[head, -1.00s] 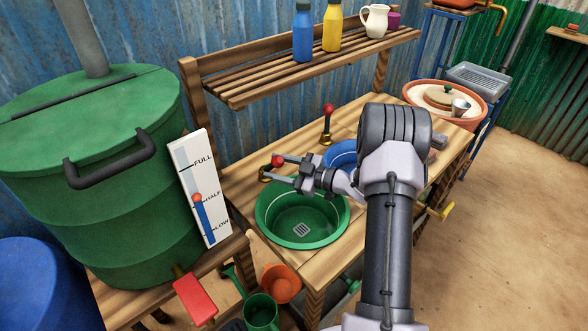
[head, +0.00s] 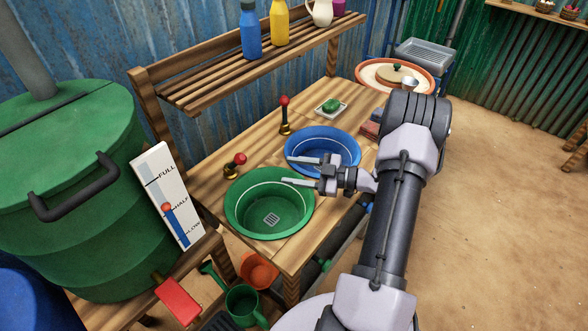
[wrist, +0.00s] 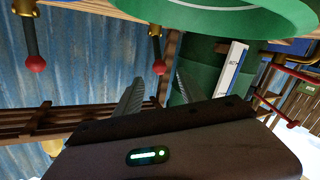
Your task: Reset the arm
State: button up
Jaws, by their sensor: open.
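My gripper (head: 290,170) is open and empty, its two fingers spread apart above the seam between the green basin (head: 236,220) and the blue basin (head: 350,138). The fingers point left, toward the tilted red-knobbed lever (head: 239,159) behind the green basin, and are clear of it. A second red-knobbed lever (head: 285,115) stands upright behind the blue basin. In the wrist view the picture is upside down; the open fingers (wrist: 155,88) have nothing between them, and a red knob (wrist: 158,67) shows beyond them.
A green barrel (head: 70,180) with a level gauge (head: 160,180) stands left; its red marker is near HALF. A slatted shelf (head: 200,95) with bottles runs above the table's back. Orange and green cans (head: 243,305) sit low in front. The floor at right is clear.

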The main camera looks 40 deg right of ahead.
jog(key=w+d+r+m+h, duration=0.2)
jog(key=w+r+m+h, duration=0.3)
jog(key=w+r+h, duration=0.65)
jog(key=s+a+r+m+g+h, duration=0.1)
jog(key=s+a+r+m, duration=0.15)
jog(key=r, duration=0.35)
jog(key=s+a+r+m+h, duration=0.1)
jog(key=a+r+m, duration=0.2)
jog(key=r, duration=0.3)
jog(key=s+a+f+m+g+y, duration=0.1)
jog(key=s+a+m+g+y, duration=0.1)
jog(key=s+a, duration=1.1)
jog(key=s+a+f+m+g+y, duration=0.2)
jog(key=s+a+m+g+y, duration=0.1)
jog(key=s+a, duration=1)
jog(key=shift+s+g+y, duration=0.45)
jog(key=shift+s+g, duration=0.15)
jog(key=shift+g, duration=0.4)
